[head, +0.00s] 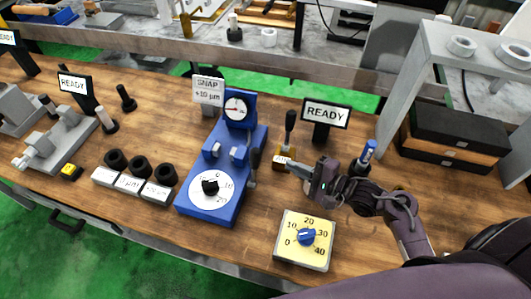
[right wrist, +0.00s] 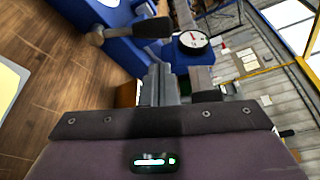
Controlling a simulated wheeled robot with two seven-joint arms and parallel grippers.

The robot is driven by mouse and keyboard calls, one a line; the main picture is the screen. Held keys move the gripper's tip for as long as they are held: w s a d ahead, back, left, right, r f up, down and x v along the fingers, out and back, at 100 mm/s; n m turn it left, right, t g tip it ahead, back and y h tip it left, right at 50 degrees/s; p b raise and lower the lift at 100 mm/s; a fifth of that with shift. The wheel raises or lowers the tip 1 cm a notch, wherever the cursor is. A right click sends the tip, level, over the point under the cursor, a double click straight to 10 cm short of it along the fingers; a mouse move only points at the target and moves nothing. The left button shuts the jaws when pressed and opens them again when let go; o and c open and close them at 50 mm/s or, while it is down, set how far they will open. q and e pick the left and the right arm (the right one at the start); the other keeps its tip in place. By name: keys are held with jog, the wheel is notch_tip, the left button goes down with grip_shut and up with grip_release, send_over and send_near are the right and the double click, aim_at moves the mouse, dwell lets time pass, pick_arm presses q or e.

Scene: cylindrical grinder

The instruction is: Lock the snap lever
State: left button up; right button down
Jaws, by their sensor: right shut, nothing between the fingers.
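The blue snap gauge (head: 228,180) stands mid-bench with a dial indicator (head: 237,108) on top and a round numbered dial with a black knob on its front. A lever with a black grip (head: 256,158) stands roughly upright on its right side. In the right wrist view the lever's black grip (right wrist: 152,27) and metal pivot (right wrist: 96,37) show beside the blue body. My right gripper (head: 285,163) is right of the lever, apart from it. Its fingers (right wrist: 160,84) are together and empty. My left gripper is not in view.
A brass-coloured block (head: 279,164) with an upright black handle is close behind my right gripper. A yellow dial plate (head: 303,240) lies in front. A READY sign (head: 326,115) and a blue-capped post (head: 367,152) stand behind.

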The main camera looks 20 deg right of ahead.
aim_at(254, 168)
jog(key=p+x, duration=0.1)
jog(key=x, duration=0.9)
jog(key=shift+p, duration=0.3)
jog(key=shift+a, duration=0.1)
